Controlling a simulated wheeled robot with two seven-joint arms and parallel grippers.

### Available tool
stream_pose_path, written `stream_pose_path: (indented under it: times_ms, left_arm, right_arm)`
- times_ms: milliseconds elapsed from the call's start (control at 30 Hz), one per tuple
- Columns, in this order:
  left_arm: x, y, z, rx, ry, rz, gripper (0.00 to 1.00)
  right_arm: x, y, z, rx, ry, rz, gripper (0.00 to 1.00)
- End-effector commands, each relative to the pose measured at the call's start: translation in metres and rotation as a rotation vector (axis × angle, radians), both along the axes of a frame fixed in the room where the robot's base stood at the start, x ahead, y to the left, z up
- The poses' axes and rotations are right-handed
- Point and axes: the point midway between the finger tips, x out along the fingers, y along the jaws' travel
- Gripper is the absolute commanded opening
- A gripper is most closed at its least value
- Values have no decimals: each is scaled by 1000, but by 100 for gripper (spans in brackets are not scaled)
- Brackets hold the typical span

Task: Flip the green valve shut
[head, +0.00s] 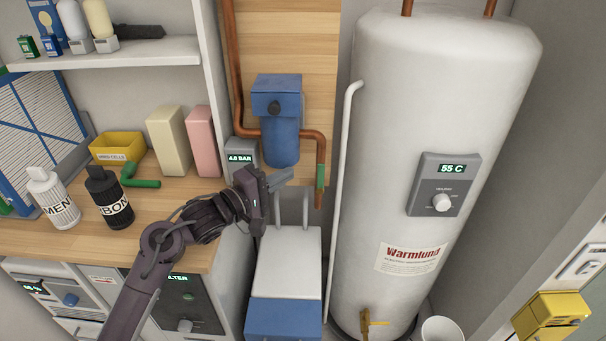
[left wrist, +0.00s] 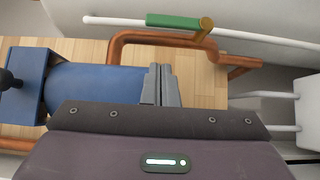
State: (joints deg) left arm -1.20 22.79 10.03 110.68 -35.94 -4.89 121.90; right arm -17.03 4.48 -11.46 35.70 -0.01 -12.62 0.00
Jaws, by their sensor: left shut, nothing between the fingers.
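The green valve handle (head: 320,176) is on the copper pipe to the right of the blue filter housing (head: 280,140). In the left wrist view, the green valve handle (left wrist: 173,21) runs along the pipe, joined to a brass stem at one end. My left gripper (head: 281,179) is shut and empty, below the filter housing and left of the valve. In the left wrist view, its fingers (left wrist: 161,85) are together and apart from the handle. My right gripper is not in view.
The white tank (head: 400,120) stands to the right, with a thin white pipe (head: 343,180) between it and the valve. A white and blue box (head: 288,270) stands below my left gripper. The counter (head: 170,210) at left holds bottles and a green tool (head: 140,181).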

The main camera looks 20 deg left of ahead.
Motion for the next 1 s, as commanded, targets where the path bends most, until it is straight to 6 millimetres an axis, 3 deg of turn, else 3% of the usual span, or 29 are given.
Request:
stream_pose_path:
  times_ms: [33, 300, 767, 1000]
  left_arm:
    - [9, -5, 2, 0, -1, -1, 0]
    - [16, -37, 1, 0, 0, 1, 0]
    - [17, -42, 0, 2, 1, 1, 0]
    - [26, -42, 6, 44, 13, 2, 0]
  right_arm:
    - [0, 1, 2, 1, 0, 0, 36]
    - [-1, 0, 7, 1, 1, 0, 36]
    - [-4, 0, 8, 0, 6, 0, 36]
    - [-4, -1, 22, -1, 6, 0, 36]
